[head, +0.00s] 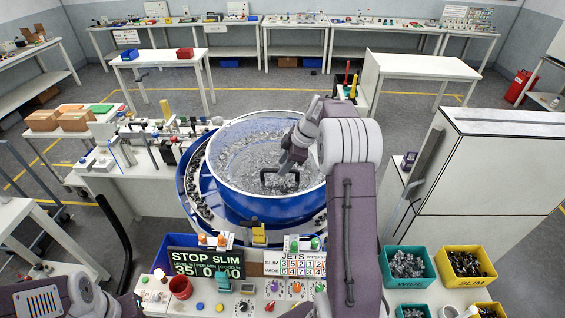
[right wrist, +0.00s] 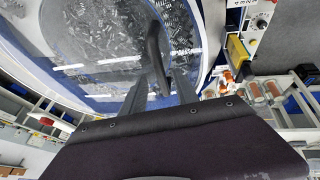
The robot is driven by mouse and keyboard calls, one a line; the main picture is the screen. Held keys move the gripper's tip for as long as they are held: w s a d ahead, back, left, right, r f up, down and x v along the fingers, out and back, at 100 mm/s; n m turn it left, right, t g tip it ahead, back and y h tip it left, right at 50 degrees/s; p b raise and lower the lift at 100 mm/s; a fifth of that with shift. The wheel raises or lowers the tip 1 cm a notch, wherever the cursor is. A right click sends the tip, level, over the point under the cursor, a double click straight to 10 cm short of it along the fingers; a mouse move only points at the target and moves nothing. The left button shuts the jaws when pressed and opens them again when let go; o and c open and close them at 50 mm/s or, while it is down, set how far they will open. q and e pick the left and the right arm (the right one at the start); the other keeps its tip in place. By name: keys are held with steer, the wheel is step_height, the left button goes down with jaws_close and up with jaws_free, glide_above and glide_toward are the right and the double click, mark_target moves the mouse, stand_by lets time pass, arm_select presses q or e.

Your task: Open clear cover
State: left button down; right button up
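The clear cover (head: 240,147) is a round see-through lid lying over the large blue bowl (head: 250,207), with small metal parts showing through it. A black bar handle (head: 280,187) stands on the cover; it also shows in the right wrist view (right wrist: 157,50). My right gripper (head: 285,166) reaches down to this handle. In the right wrist view its two fingers (right wrist: 159,78) lie on either side of the handle, close against it. The cover looks seated on the bowl. My left arm shows at the bottom left of the head view; its fingers are outside the frame.
A sign panel (head: 206,263) and a control desk with knobs (head: 296,287) stand in front of the bowl. Teal (head: 407,266) and yellow (head: 465,266) bins of parts are at the front right. A white cabinet (head: 490,170) stands to the right.

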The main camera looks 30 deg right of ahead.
steer(key=shift+w+a+f, duration=0.3)
steer(key=shift+f, duration=0.1)
steer(key=shift+w+a+f, duration=0.25)
steer(key=shift+a, duration=0.2)
steer(key=shift+s+d, duration=0.15)
steer(key=shift+c, duration=0.6)
steer(key=shift+d, duration=0.2)
jaws_close()
steer(key=shift+a, duration=0.1)
